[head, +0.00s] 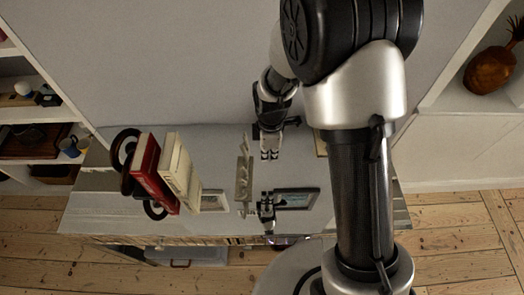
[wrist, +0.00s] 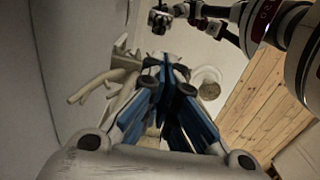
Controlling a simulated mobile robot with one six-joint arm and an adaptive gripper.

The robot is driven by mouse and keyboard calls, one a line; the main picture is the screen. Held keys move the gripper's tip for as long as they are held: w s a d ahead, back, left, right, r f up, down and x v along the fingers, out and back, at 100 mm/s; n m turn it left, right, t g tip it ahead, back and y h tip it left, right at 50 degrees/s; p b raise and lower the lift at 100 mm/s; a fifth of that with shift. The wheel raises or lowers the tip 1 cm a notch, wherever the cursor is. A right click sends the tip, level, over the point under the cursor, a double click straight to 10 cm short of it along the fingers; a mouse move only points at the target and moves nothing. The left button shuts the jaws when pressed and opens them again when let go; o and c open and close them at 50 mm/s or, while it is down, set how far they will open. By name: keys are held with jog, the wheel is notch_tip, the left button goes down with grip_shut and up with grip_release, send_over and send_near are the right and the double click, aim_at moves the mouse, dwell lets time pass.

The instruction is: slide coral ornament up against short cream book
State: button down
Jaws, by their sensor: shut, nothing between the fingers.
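The coral ornament (head: 243,168) is a pale, thin, branching piece standing on the glossy surface, right of the books in the head view. In the wrist view its branches (wrist: 95,88) show left of and behind the fingers. My gripper (head: 269,154) is shut and empty, just right of the coral. In the wrist view its blue fingers (wrist: 166,85) are together. I cannot tell whether they touch the coral.
A red book (head: 152,174) and a black ring-shaped bookend (head: 121,149) stand left of the cream book. A framed picture (head: 298,199) shows right of the coral, possibly as a reflection. The glossy top (head: 100,212) mirrors my arm. A wall rises behind.

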notch_tip(320, 180, down, 9)
jog(key=shift+s+d+r+b, duration=0.1)
jog(key=shift+b, duration=1.15)
jog(key=a, duration=0.3)
jog(key=shift+a+f+b, duration=0.1)
jog(key=shift+f+b, duration=0.1)
jog(key=shift+b, duration=0.1)
jog(key=shift+a, duration=0.45)
jog(key=shift+r, duration=0.1)
jog(key=a, duration=1.2)
jog(key=w+a, duration=0.1)
jog(key=a, duration=0.5)
jog(key=shift+a, duration=0.1)
